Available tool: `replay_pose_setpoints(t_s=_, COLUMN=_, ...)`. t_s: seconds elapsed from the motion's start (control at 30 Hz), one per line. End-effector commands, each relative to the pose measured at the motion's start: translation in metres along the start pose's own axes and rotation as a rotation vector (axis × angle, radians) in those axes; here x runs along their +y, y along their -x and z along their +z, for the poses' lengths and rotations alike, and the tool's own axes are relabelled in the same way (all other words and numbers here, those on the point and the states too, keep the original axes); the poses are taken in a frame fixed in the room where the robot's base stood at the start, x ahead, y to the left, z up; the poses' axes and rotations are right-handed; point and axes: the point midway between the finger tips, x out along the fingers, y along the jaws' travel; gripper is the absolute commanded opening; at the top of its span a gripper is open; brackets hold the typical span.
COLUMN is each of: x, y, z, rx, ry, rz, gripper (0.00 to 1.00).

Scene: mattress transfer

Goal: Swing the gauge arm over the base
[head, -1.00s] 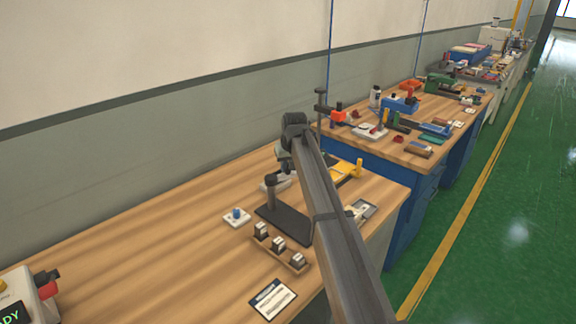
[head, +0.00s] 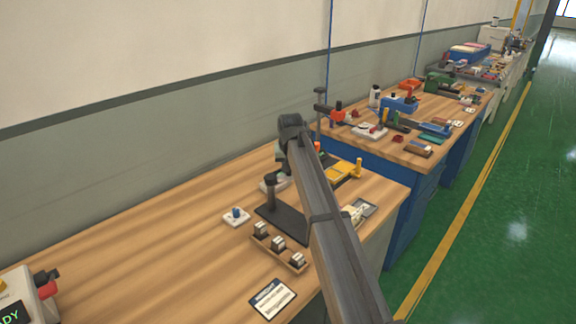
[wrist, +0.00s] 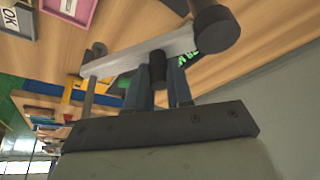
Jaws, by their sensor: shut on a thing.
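In the wrist view the gauge arm (wrist: 125,62) is a pale grey bar joined to a thick dark post (wrist: 212,30) at its right end. A thin rod (wrist: 88,97) hangs at its left end. My gripper (wrist: 158,84) has its blue fingers around a short black knob (wrist: 157,67) on the bar. In the head view the base (head: 285,222) is a dark flat plate with a dark upright post (head: 270,194) at its far left. My own arm hides my gripper and most of the gauge arm there.
A wooden tray (head: 292,263) with several metal blocks lies in front of the base. A white pad with a blue knob (head: 236,216) is to the left. A printed card (head: 272,298) lies nearer. A yellow fixture (head: 343,173) stands behind.

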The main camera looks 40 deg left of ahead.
Motion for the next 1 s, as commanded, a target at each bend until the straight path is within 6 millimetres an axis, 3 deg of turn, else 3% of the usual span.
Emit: replay_pose_setpoints(t_s=1.0, x=-0.014, y=0.021, z=0.05, rx=0.001, ry=-0.82, rz=0.342, gripper=0.0)
